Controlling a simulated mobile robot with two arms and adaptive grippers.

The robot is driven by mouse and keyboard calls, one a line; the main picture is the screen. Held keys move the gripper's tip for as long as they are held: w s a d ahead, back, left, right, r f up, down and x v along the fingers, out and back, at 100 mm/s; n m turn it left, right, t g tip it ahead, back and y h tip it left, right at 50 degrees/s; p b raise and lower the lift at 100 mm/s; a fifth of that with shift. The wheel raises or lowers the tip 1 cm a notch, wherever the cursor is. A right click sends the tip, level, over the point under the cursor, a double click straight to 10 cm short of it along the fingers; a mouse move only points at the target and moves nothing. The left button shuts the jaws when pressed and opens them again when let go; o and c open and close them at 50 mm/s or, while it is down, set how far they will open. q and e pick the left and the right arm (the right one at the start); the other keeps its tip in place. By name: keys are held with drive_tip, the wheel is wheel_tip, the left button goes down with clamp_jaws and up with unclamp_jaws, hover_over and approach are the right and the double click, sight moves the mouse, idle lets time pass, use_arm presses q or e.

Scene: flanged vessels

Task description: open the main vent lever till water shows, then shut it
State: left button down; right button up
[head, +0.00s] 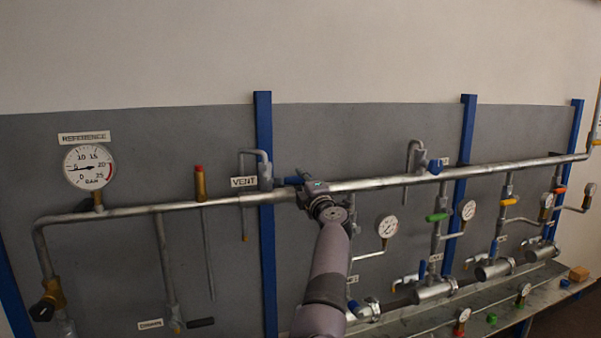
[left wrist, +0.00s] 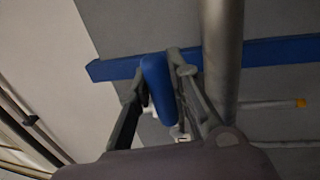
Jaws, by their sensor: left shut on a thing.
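The main vent has a VENT label (head: 244,182) and a bent grey outlet pipe (head: 242,200) hanging down beside it, above the main pipe. No water can be made out at the outlet's lower end. The blue vent lever (head: 291,181) points right from the valve, roughly along the pipe. My left gripper (head: 306,187) is at the lever's free end and hides part of it. In the left wrist view the blue lever (left wrist: 158,85) lies between the two fingers of the left gripper (left wrist: 158,78), which is shut on it. My right gripper is not in view.
The main pipe (head: 400,180) runs close by the gripper and also shows in the left wrist view (left wrist: 222,60). A blue upright (head: 264,130) stands behind the vent. The reference gauge (head: 89,167) is at left. Several branch valves and gauges crowd the right.

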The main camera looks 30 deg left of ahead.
use_arm(q)
drive_tip(key=shift+d+f, duration=0.1)
drive_tip(key=shift+f, duration=0.15)
drive_tip(key=c, duration=1.5)
unclamp_jaws()
drive_tip(key=shift+r, duration=0.1)
drive_tip(key=shift+o, duration=0.2)
wheel_tip(320, 180, up, 10)
drive_tip(key=shift+r, duration=0.1)
drive_tip(key=shift+w, duration=0.1)
drive_tip(key=shift+c, duration=0.4)
